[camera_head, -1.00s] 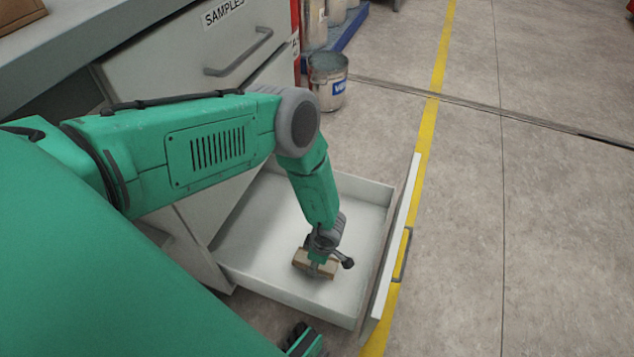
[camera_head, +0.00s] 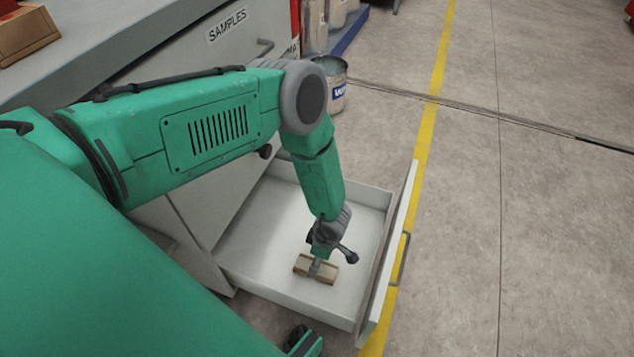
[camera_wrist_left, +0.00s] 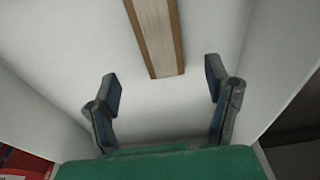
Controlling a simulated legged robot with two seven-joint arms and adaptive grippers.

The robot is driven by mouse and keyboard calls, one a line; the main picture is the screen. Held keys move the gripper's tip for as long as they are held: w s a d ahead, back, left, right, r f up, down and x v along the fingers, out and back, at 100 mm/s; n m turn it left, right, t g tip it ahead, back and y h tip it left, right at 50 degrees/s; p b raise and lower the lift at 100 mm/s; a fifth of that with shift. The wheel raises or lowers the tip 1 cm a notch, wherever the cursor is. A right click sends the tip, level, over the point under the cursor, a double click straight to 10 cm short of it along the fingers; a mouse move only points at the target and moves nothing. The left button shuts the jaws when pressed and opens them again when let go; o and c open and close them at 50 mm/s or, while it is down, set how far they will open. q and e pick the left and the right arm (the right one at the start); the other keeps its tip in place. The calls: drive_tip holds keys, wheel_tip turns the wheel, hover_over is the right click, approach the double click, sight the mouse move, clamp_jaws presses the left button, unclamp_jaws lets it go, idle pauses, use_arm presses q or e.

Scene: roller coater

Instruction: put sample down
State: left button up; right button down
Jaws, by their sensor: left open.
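The sample, a light wooden block with brown edges (camera_head: 328,274), lies flat on the white floor of the open drawer (camera_head: 257,222). My left gripper (camera_head: 318,259) is just above the block in the head view. In the left wrist view its two fingers (camera_wrist_left: 162,84) are spread wide with nothing between them, and the block (camera_wrist_left: 156,34) lies beyond the fingertips, apart from them.
The drawer's front panel (camera_head: 391,255) with its handle stands to the right, and its low walls surround the block. The cabinet face with a SAMPLES label (camera_head: 227,25) rises behind my arm. A metal can (camera_head: 333,82) stands on the floor beyond.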

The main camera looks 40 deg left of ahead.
use_arm(q)
wheel_tip(320, 180, up, 7)
drive_tip(key=d+p, duration=0.1)
drive_tip(key=p, duration=0.1)
drive_tip(key=shift+f, duration=0.15)
drive_tip(key=s+a+r+m+h, duration=0.1)
drive_tip(key=s+r+m, duration=0.6)
drive_tip(key=s+m, duration=0.3)
drive_tip(key=s+a+r+m+t, duration=0.1)
drive_tip(key=s+a+r+m, duration=0.1)
drive_tip(key=s+r+m, duration=0.6)
drive_tip(key=s+m, duration=0.2)
drive_tip(key=m, duration=0.1)
drive_tip(key=shift+a+h, duration=0.3)
drive_tip(key=shift+h, duration=0.1)
drive_tip(key=shift+s+f, duration=0.1)
